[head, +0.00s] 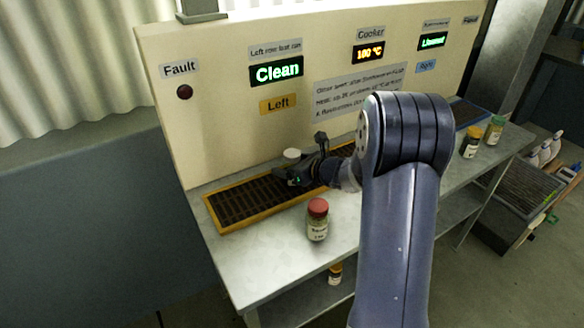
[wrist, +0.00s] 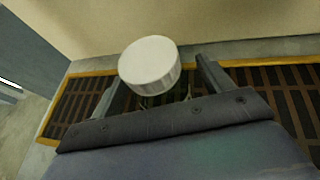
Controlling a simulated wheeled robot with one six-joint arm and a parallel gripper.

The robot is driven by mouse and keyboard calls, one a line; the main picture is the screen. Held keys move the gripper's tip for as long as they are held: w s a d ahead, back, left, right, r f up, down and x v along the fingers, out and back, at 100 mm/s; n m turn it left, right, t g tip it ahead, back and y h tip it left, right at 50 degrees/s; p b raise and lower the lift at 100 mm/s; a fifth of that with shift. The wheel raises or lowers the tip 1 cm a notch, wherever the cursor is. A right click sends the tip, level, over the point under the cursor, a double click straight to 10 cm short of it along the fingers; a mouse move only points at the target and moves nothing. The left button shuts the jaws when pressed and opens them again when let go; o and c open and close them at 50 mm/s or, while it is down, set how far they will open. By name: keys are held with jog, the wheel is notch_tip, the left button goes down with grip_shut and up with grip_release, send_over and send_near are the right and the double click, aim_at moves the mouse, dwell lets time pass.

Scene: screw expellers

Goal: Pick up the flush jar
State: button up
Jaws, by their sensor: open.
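A jar with a white lid (wrist: 150,66) stands between the two spread fingers of my gripper (wrist: 158,86) in the wrist view. Its body is mostly hidden below the lid and behind the gripper. In the head view the same white lid (head: 291,154) shows just behind my gripper (head: 297,172), over the left grate. My gripper is open, and I cannot see it touching the jar. A red-lidded jar (head: 317,220) stands on the bench in front of the grate. I cannot read from the labels which jar is the flush jar.
A yellow-rimmed grate (head: 222,222) lies along the back panel (head: 225,130), whose signs read Clean, Left, Cooker and Fault. Two more jars (head: 471,141) (head: 494,130) stand at the right end. Another jar (head: 335,273) is on the lower shelf. The bench's front left (head: 265,265) is clear.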

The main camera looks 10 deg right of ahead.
jog(key=c, duration=1.2)
jog(key=shift+r, duration=0.15)
jog(key=shift+c, duration=0.6)
